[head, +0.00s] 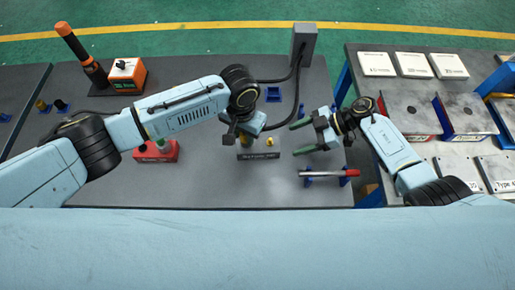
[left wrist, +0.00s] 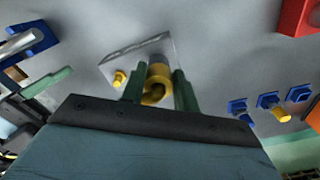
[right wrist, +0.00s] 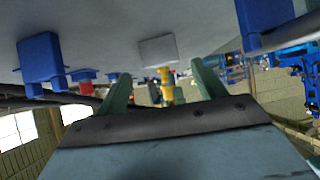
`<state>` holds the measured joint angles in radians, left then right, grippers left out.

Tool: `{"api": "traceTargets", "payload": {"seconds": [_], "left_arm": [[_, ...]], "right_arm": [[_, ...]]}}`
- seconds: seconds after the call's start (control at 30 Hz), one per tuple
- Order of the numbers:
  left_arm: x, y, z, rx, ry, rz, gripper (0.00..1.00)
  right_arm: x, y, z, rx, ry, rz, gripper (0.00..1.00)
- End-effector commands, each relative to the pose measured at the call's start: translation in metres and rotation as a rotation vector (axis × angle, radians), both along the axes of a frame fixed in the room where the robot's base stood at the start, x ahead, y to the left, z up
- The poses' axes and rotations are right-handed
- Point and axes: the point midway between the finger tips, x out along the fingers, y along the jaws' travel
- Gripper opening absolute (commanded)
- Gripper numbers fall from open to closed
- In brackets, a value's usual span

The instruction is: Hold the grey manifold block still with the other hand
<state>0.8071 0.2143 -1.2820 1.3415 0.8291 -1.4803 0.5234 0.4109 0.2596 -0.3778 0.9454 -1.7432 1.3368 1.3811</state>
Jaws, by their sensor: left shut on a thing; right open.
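The grey manifold block (left wrist: 122,60) lies on the grey bench in the left wrist view, with a small yellow fitting (left wrist: 118,78) on it. A larger yellow ring-shaped fitting (left wrist: 158,88) sits at its edge. My left gripper (left wrist: 158,76) is shut on this larger fitting, its green fingers on either side. My right gripper (head: 302,137) is open and empty to the right of the block. In the right wrist view the block (right wrist: 158,50) shows beyond the spread fingers, apart from them.
A red-and-grey rod (head: 330,173) rests on blue supports below my right gripper. A grey post (head: 304,42) with black cables stands behind. A red box (head: 155,153) and an orange box (head: 127,72) are at left. A second table (head: 420,95) with plates is at right.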

Motion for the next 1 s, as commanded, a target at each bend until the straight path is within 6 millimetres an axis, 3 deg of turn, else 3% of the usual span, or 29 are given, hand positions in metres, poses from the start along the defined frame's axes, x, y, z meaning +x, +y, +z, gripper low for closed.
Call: {"api": "traceTargets", "payload": {"seconds": [0.47, 0.93, 1.0], "left_arm": [[0.001, -0.001, 0.001, -0.002, -0.001, 0.0, 0.05], [0.001, -0.001, 0.001, -0.002, -0.001, 0.0, 0.05], [0.001, -0.001, 0.001, -0.002, -0.001, 0.0, 0.05]], "right_arm": [[-0.003, 0.052, -0.034, 0.002, 0.0, 0.0, 0.69], [-0.003, 0.059, -0.04, 0.001, -0.002, -0.001, 0.69], [-0.003, 0.059, -0.04, 0.001, -0.002, -0.001, 0.6]]}}
